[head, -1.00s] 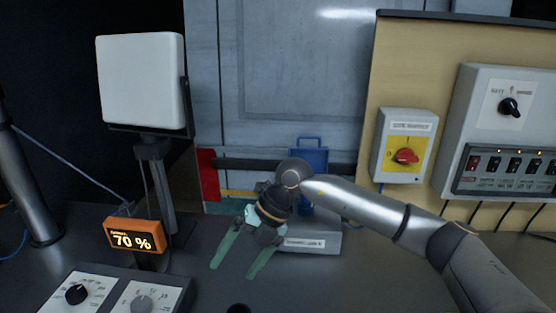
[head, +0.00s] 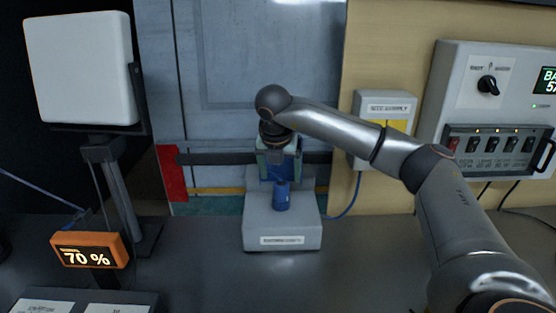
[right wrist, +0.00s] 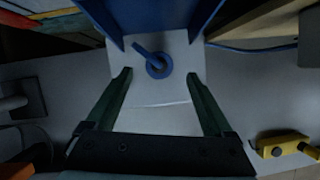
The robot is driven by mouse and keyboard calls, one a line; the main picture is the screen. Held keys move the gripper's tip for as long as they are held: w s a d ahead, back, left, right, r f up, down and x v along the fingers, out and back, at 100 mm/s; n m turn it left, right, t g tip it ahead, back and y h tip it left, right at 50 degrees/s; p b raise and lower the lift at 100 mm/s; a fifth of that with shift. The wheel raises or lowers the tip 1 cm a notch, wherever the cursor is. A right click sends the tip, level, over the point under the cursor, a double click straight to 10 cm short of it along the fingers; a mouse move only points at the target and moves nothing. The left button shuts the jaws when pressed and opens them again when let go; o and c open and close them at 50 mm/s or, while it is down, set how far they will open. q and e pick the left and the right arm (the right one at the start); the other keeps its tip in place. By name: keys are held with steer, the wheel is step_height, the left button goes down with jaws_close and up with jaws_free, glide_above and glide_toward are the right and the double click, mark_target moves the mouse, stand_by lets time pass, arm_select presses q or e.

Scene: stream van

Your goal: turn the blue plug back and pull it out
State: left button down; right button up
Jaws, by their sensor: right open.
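The blue plug (head: 281,196) stands upright on a pale grey box (head: 260,235) with a white label on its front. In the right wrist view the plug (right wrist: 158,68) shows from above as a blue round body with a bar slanting to the upper left. My right gripper (head: 278,175) points down over the box, just above and behind the plug in the head view. Its green fingers (right wrist: 158,75) are spread wide in the right wrist view, with the plug seen between the tips and touching neither. My left gripper is out of view.
Blue upright panels (right wrist: 205,15) stand close behind the plug. A blue cable (head: 352,200) runs from the box towards the wall unit (head: 367,103). An orange display (head: 90,250) stands left. A yellow item (right wrist: 283,145) lies at lower right.

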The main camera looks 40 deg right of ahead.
mark_target(281, 181)
steer(key=x, duration=0.6)
jaws_close()
stand_by(1.2)
